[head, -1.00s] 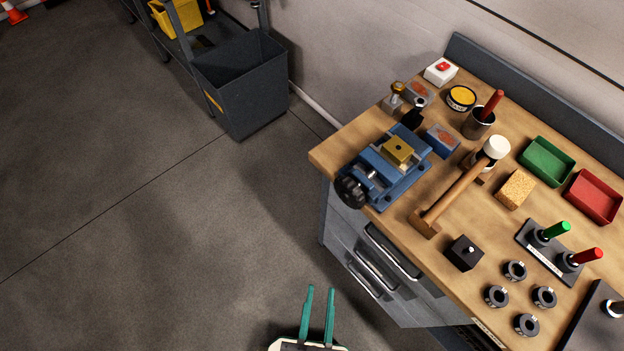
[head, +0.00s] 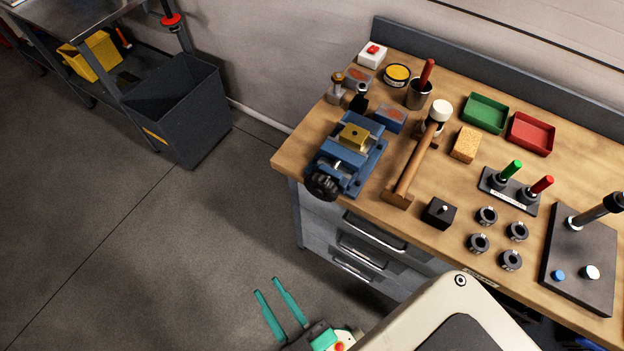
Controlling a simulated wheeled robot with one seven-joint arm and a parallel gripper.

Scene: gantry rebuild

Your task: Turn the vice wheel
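The blue vice (head: 348,157) stands at the left front corner of the wooden workbench, with a brass block (head: 354,136) between its jaws. Its black vice wheel (head: 322,185) faces the bench's front edge. My gripper (head: 268,287) has two teal fingers, spread apart with nothing between them. It is over the floor in front of the bench, below and left of the wheel in the picture, and apart from it.
The workbench (head: 440,216) has drawers with handles below. A mallet (head: 415,160) lies right of the vice, and a black block (head: 439,213) sits near the front edge. A grey bin (head: 180,115) stands on the floor at left. The floor between is clear.

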